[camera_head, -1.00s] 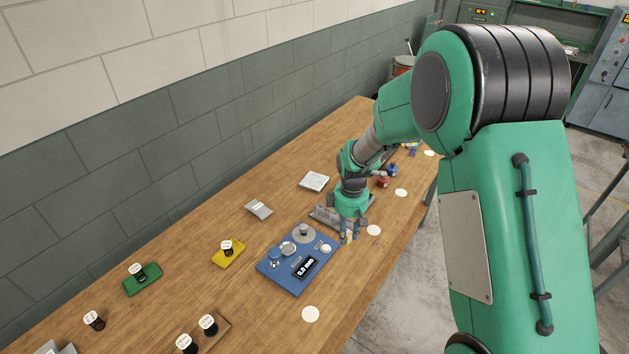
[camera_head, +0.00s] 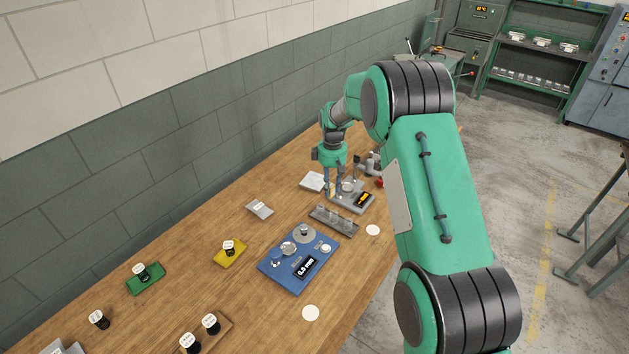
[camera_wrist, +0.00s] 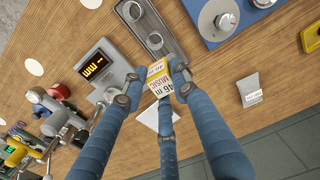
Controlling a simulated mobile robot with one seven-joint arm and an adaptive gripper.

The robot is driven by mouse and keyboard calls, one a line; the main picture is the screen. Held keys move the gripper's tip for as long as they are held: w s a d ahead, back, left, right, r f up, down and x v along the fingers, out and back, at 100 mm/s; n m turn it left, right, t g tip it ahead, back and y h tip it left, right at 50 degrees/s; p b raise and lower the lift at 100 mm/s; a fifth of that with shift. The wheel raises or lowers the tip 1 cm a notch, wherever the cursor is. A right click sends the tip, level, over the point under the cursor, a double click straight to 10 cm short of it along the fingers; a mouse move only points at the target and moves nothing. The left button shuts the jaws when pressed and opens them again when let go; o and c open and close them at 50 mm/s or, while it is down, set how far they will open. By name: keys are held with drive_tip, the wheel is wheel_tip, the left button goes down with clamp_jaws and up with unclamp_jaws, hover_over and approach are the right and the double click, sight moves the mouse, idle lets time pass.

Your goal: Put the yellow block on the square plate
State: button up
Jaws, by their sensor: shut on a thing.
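My gripper (camera_head: 332,194) is shut on a small yellow block with a printed label. In the wrist view the yellow block (camera_wrist: 160,82) sits between the fingertips of my gripper (camera_wrist: 156,76), above the table. The white square plate (camera_head: 312,181) lies on the table just left of my gripper in the head view, towards the wall. In the wrist view the plate (camera_wrist: 149,117) shows behind the fingers, partly hidden by them. The block appears apart from the plate; its exact height cannot be told.
A grey device with an orange display (camera_head: 362,199) stands close to the right of my gripper. A grey rack (camera_head: 335,220) and a blue panel (camera_head: 298,262) lie nearer. A grey packet (camera_head: 260,209) and a yellow tray (camera_head: 229,254) are to the left. Bare wood lies between packet and plate.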

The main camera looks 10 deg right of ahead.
drive_tip(key=w+a+f+p, duration=0.1)
drive_tip(key=w+a+p, duration=0.1)
drive_tip(key=w, duration=1.6)
drive_tip(key=shift+a+p, duration=0.15)
drive_tip(key=shift+p, duration=0.45)
drive_tip(key=m, duration=0.5)
drive_tip(key=m+b, duration=0.1)
drive_tip(key=m, duration=0.5)
drive_tip(key=m+b, duration=0.1)
drive_tip(key=m, duration=0.5)
drive_tip(key=shift+s, duration=0.25)
drive_tip(key=shift+f, duration=0.15)
drive_tip(key=shift+f+b, duration=0.4)
drive_tip(key=shift+f, duration=2.6)
